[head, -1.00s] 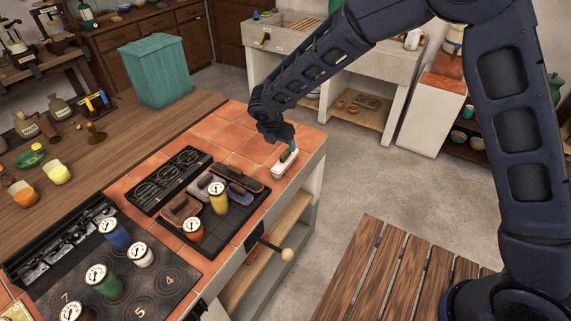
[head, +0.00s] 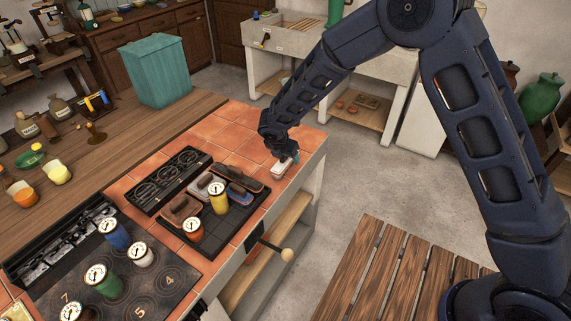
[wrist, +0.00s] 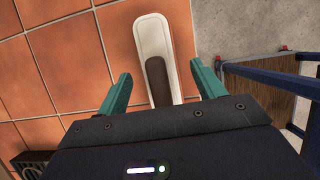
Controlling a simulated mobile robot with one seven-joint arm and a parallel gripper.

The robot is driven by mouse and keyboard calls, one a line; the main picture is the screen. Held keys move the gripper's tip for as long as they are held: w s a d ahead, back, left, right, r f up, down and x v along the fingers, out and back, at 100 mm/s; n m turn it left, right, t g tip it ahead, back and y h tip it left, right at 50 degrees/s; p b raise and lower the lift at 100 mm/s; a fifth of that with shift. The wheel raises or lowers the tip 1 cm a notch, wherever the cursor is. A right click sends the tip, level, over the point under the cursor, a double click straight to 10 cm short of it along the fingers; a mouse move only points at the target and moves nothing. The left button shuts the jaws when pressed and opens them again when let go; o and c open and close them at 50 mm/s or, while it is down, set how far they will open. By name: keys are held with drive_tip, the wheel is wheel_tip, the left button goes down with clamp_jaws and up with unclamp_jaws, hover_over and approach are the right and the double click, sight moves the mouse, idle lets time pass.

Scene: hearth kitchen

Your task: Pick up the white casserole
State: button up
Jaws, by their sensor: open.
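The white casserole (head: 279,171) is a long, narrow white piece with rounded ends and a dark brown strip along its top. It lies on the terracotta tiles near the counter's right edge, partly hidden by my gripper in the head view. In the wrist view the white casserole (wrist: 151,32) runs from the top down toward my gripper, its near end between the fingers. My gripper (wrist: 160,76) is open and empty, with one teal finger on each side. In the head view my gripper (head: 291,158) is just over the casserole; contact cannot be told.
A black tray (head: 206,245) with several handled blocks and gauge-topped canisters sits to the left. A black grate (head: 168,178) lies behind it. A hob (head: 160,283) with several canisters is at lower left. The back tiles (head: 232,130) are clear. The floor drops away right of the counter.

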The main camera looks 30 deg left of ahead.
drive_tip(key=shift+w+f, duration=0.25)
drive_tip(key=shift+f, duration=0.35)
drive_tip(key=shift+c, duration=0.2)
drive_tip(key=c, duration=1.2)
drive_tip(key=shift+r, duration=0.1)
drive_tip(key=shift+c, duration=0.2)
drive_tip(key=shift+r, duration=0.1)
